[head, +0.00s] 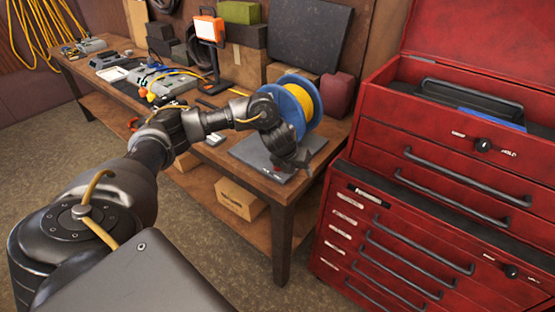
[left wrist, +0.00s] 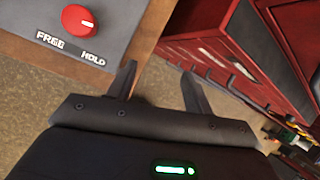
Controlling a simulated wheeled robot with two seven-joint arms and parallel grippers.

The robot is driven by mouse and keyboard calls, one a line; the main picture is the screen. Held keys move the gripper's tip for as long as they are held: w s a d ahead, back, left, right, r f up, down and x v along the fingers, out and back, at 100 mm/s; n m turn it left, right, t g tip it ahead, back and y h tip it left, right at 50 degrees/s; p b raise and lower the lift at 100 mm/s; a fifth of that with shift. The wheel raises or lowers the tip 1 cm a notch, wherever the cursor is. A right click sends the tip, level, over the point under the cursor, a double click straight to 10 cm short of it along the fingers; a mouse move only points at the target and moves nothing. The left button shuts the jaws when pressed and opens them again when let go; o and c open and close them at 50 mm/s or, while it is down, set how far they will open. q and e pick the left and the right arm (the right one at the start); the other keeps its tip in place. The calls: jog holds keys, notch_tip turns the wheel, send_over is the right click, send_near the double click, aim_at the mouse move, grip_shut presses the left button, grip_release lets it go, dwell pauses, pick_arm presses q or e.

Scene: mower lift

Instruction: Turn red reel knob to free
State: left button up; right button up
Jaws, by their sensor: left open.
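The red reel knob (left wrist: 73,19) is a round dial on the grey reel base (left wrist: 115,14), at the top left of the left wrist view. Its white mark points toward the HOLD label (left wrist: 94,60); the FREE label (left wrist: 52,41) is to the left of that. My left gripper (head: 292,163) is open beside the reel, above the base. Its spread, empty fingers (left wrist: 158,82) are apart from the knob. My right gripper is out of view.
The wooden bench (head: 286,204) ends just right of the reel. A red tool chest (head: 440,190) stands to the right, with a narrow gap. A work light (head: 208,29) and boxes stand behind the reel. A cardboard box (head: 240,198) is on the lower shelf.

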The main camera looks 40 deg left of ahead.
pick_arm(q)
jog(key=s+a+r+m+y, duration=0.2)
jog(key=s+a+r, duration=0.1)
jog(key=a+r, duration=0.5)
jog(key=shift+g, duration=0.3)
jog(key=b+x, duration=0.1)
jog(key=x, duration=0.3)
jog(key=a+b+x, duration=0.1)
jog(key=x, duration=0.2)
jog(key=b+x, duration=0.2)
jog(key=x, duration=0.2)
jog(key=shift+a+f, duration=0.15)
jog(key=shift+f, duration=0.2)
jog(key=c, duration=0.9)
jog(key=shift+c, duration=0.3)
